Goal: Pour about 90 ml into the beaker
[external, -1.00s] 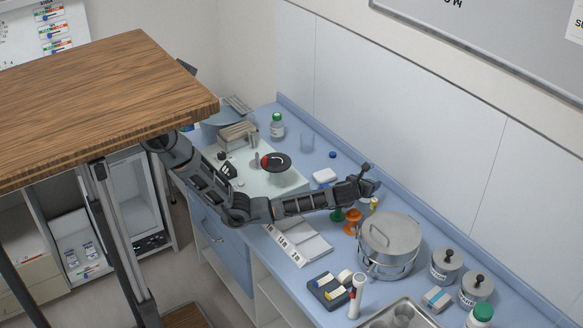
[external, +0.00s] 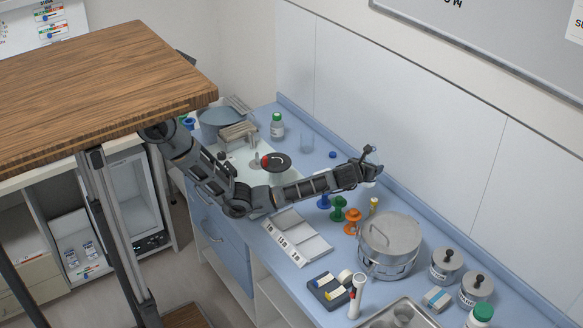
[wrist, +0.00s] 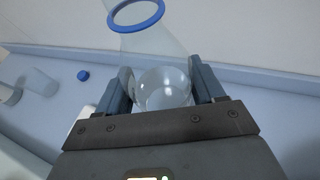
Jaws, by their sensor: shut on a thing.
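My gripper (wrist: 160,90) is shut on a clear flask (wrist: 170,45) with a blue ring at its mouth. Clear liquid (wrist: 163,88) appears to lie low in it, between the fingers. In the external view my gripper (external: 371,167) is above the back part of the blue counter, and the flask is hard to make out there. A clear beaker (external: 307,143) stands upright near the wall, left of my gripper and apart from it. It also seems to show at the left of the wrist view (wrist: 39,82). I see no liquid in it.
A small blue cap (external: 333,155) lies right of the beaker. A green-capped bottle (external: 277,126) stands left of it. Blue, green and orange stands (external: 352,220) and a steel pot (external: 390,240) are at the right.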

